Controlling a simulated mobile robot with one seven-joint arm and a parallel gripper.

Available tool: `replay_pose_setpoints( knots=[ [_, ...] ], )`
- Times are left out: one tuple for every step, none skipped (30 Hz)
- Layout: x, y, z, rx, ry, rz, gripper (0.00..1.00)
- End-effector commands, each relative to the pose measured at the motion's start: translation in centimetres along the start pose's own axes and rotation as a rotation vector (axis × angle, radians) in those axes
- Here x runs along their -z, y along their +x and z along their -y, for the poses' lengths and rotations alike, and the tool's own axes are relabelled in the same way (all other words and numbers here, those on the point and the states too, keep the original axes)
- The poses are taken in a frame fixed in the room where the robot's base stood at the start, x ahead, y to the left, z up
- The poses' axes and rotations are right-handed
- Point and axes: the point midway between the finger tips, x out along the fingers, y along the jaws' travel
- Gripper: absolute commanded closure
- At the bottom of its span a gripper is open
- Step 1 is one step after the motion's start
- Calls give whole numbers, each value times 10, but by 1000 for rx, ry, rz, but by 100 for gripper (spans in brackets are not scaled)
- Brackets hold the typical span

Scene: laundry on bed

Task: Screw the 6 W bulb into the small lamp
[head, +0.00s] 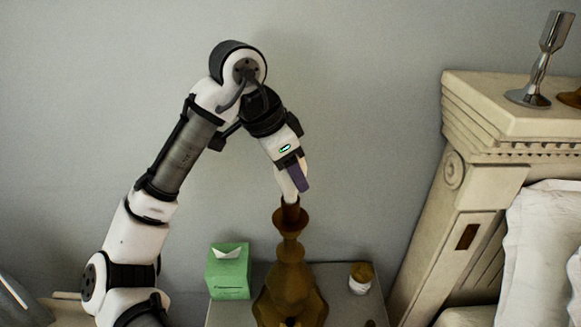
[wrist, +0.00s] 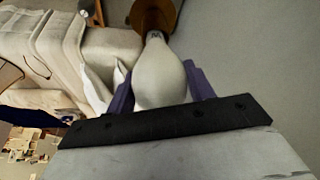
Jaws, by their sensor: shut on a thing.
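A white bulb (wrist: 160,75) is between the purple fingers of my gripper (wrist: 160,88) in the wrist view. Its narrow base points at the brown top of the lamp (wrist: 155,14). In the head view my gripper (head: 296,178) is tilted down over the lamp (head: 290,285), and part of the white bulb (head: 285,183) shows beside a finger. The lamp is a brown, turned base with no shade, upright on the nightstand. The bulb's base meets or nearly meets the socket at the lamp's top; I cannot tell how deep it sits. No wattage marking is readable.
A green tissue box (head: 228,272) stands left of the lamp on the grey nightstand (head: 335,300). A small jar with a brown lid (head: 360,278) stands to the right. The carved bed frame (head: 470,150) with a silver candlestick (head: 540,65) rises further right. Wall space above is clear.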

Motion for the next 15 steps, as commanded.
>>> replay_pose_setpoints(
  knots=[
    [1,0,-1,-1,2,0,70],
    [1,0,-1,-1,2,0,70],
    [1,0,-1,-2,4,0,70],
    [1,0,-1,-5,11,0,70],
    [1,0,0,-11,25,0,70],
    [1,0,0,-24,54,1,70],
    [1,0,0,-36,83,0,70],
    [1,0,0,-49,115,0,70],
    [1,0,0,-66,156,1,70],
    [1,0,0,-79,184,1,70],
    [1,0,0,-88,210,1,70],
    [0,0,0,-100,238,2,70],
    [0,0,-1,-107,255,1,70],
    [0,0,-1,-112,267,0,70],
    [0,0,-1,-115,276,0,70]
  ],
)
